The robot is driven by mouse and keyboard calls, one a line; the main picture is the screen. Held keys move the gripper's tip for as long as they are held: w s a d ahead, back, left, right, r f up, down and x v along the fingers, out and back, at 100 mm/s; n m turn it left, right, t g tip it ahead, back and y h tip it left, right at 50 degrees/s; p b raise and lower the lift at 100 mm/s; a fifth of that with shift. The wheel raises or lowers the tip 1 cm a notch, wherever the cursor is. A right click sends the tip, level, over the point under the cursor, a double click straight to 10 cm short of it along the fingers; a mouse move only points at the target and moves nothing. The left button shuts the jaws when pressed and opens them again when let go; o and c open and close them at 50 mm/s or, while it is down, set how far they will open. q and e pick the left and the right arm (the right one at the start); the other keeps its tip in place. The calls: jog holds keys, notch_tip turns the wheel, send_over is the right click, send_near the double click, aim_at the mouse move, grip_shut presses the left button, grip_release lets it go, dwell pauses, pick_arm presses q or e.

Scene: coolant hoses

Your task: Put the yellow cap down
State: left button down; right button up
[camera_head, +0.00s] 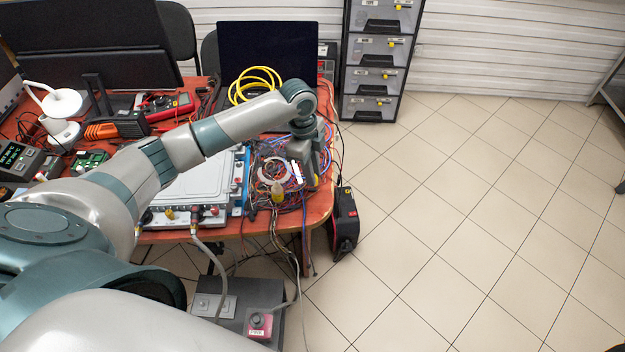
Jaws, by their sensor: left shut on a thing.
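My left arm reaches in from the left across the red table, and my left gripper (309,176) points down over the tangle of wires near the table's right edge. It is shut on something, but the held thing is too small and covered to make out. I cannot tell a yellow cap between the fingers. A yellow fitting (169,213) shows on the front edge of the grey cold plate unit (192,192), with red fittings (195,212) beside it. A small yellowish piece (277,192) stands among the wires left of the gripper. My right gripper is out of view.
Tangled wires (268,165) crowd the table's right end. A laptop (262,50) with a yellow cable coil (252,86) stands behind. A drawer cabinet (378,62) is at the back. A black-red case (344,222) stands beside the table. The tiled floor at right is clear.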

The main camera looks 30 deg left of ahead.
pick_arm(q)
notch_tip(320, 180, down, 4)
jog(key=shift+r+p, duration=0.2)
jog(key=shift+p, duration=0.5)
jog(key=shift+f, duration=0.2)
jog(key=shift+f, duration=0.1)
jog(key=c, duration=1.6)
grip_release()
jog(key=r, duration=0.4)
jog(key=a+r+b, duration=0.1)
jog(key=r, duration=0.3)
jog(key=r+b, duration=0.1)
jog(key=r, duration=0.3)
jog(key=shift+a+r, duration=0.1)
jog(key=shift+a, duration=0.3)
jog(key=shift+s, duration=0.15)
